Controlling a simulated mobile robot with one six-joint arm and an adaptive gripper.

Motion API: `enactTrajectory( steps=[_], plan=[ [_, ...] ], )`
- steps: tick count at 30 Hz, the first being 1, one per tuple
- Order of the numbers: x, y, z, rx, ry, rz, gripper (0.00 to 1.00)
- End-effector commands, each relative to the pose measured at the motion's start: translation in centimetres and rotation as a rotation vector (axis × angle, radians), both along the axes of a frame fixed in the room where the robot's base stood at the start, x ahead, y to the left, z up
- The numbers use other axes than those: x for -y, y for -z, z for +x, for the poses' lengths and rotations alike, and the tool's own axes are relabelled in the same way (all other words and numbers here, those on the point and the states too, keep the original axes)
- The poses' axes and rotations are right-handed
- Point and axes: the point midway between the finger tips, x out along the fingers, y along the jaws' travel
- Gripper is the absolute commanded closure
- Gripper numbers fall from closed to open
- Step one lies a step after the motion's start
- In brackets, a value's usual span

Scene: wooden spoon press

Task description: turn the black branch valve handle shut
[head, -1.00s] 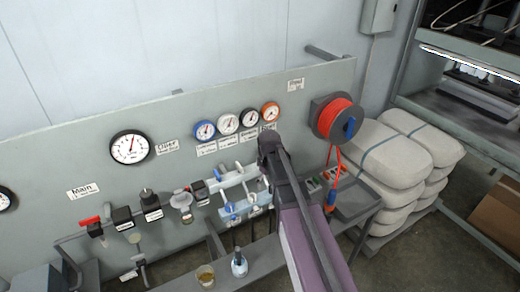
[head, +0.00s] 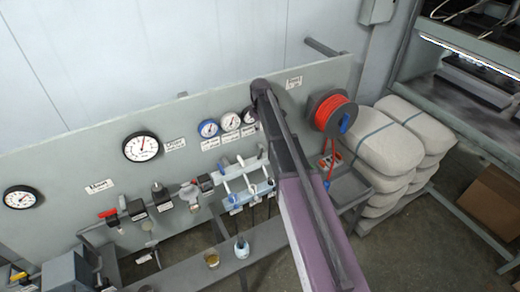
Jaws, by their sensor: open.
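The branch manifold (head: 246,184) is on the grey wall panel, with several small white and blue levers. I cannot make out for certain which one is the black branch valve handle; a small dark part shows at the manifold's upper left. My arm crosses in front of the manifold's right end and hides part of it. The arm's dark upper end is over the right side of the gauge row. My gripper cannot be made out in this view.
A red main valve lever (head: 107,213) is at the panel's left. A hose reel (head: 331,113) with red hose hangs right of my arm. Stacked sacks (head: 388,145) fill the floor at right.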

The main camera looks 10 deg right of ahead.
Motion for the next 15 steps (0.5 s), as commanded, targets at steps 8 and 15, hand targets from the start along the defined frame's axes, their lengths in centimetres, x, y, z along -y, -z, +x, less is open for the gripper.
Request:
enactTrajectory(
  steps=[8, 15],
  plan=[
    [0.0, 0.08, -0.04, 0.0, 0.001, 0.0, 0.0],
    [0.0, 0.53, -0.04, 0.0, 0.002, 0.0, 0.0]
  ],
)
